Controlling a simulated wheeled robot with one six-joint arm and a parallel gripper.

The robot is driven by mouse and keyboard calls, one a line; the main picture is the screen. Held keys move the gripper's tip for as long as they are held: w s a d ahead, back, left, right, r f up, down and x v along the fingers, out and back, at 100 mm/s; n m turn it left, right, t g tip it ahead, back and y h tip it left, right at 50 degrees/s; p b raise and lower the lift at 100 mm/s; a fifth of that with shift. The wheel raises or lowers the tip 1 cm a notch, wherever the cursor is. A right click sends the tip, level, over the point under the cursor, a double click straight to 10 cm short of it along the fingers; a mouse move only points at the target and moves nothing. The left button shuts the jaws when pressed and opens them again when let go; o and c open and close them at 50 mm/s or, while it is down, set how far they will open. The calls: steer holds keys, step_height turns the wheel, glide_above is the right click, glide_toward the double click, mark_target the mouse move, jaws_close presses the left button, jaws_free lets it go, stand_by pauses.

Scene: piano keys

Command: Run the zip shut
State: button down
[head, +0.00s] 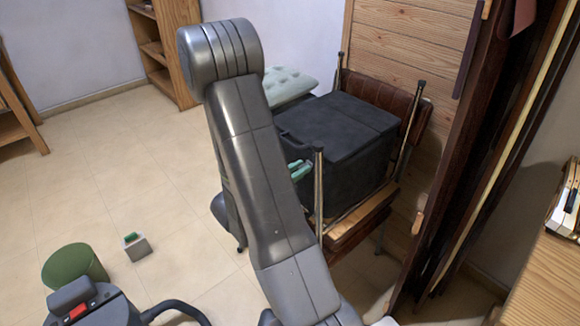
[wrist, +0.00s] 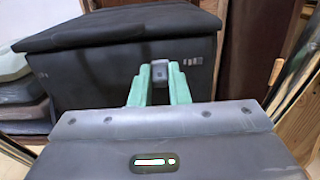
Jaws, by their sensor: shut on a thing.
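A large dark box-shaped case (head: 350,125) with a flat lid rests on a wooden chair; it also fills much of the wrist view (wrist: 95,75). A small grey tab (wrist: 160,70), which looks like the zip's pull, is on the case's near face below the lid. My gripper (head: 301,170) has green fingers and is at the left side of the case. In the wrist view the fingers (wrist: 160,84) are closed around the grey tab. The zip's teeth are too small to make out. My arm hides part of the case in the head view.
A pale green cushion (head: 288,86) lies behind the case at its left. Metal chair posts (head: 319,190) stand close to my gripper. Tall dark boards (head: 470,190) lean at the right. A green stool (head: 75,265) and a small grey box (head: 137,247) stand on open floor at left.

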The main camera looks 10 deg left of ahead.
steer(key=shift+s+d+f+b, duration=0.1)
steer(key=shift+s+d+b, duration=0.1)
steer(key=shift+s+d, duration=0.55)
steer(key=shift+s+d+b, duration=0.15)
steer(key=shift+s+d, duration=0.35)
steer(key=shift+d, duration=0.35)
steer(key=c, duration=1.4)
jaws_free()
steer(key=shift+s+d, duration=0.1)
steer(key=shift+p+v, duration=0.5)
steer(key=shift+v, duration=6.4)
steer(key=shift+b+x, duration=0.45)
steer(key=shift+x, duration=5.7)
